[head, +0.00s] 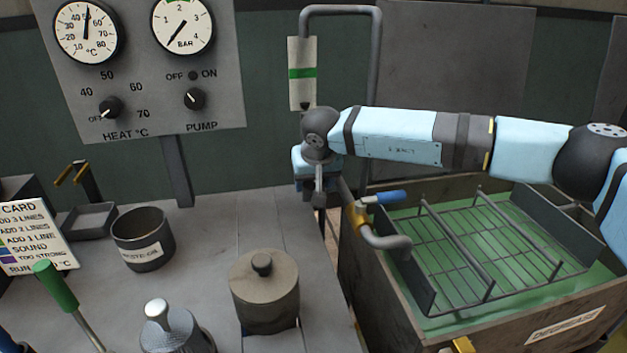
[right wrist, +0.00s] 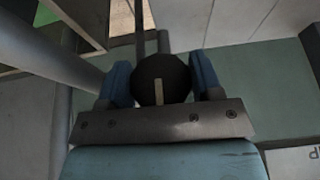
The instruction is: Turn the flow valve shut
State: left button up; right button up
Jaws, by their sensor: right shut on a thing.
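My right gripper (head: 318,182) is in the middle of the head view, beside the grey pipe at the wall end of the bench. In the right wrist view its two blue fingers (right wrist: 162,78) are closed on opposite sides of a round black knob (right wrist: 160,92) with a pale line on its face. I take this knob to be the flow valve; the line runs along the gripper's length. In the head view the gripper hides the knob. A flow gauge with a green band (head: 302,74) hangs just above. My left gripper is not in view.
A spout with a blue lever (head: 391,197) reaches over the wooden tank (head: 385,300) with green liquid and a wire rack at right. A lidded grey pot (head: 264,305), an open tin (head: 143,256) and a green-handled tool (head: 56,288) stand on the bench. A gauge panel (head: 150,85) is behind.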

jog(key=o, duration=0.9)
jog(key=shift+c, duration=0.2)
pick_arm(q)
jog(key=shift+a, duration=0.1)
pick_arm(e)
jog(key=shift+a, duration=0.1)
jog(key=shift+w+r, duration=0.1)
jog(key=shift+w, duration=0.05)
jog(key=shift+r, duration=0.1)
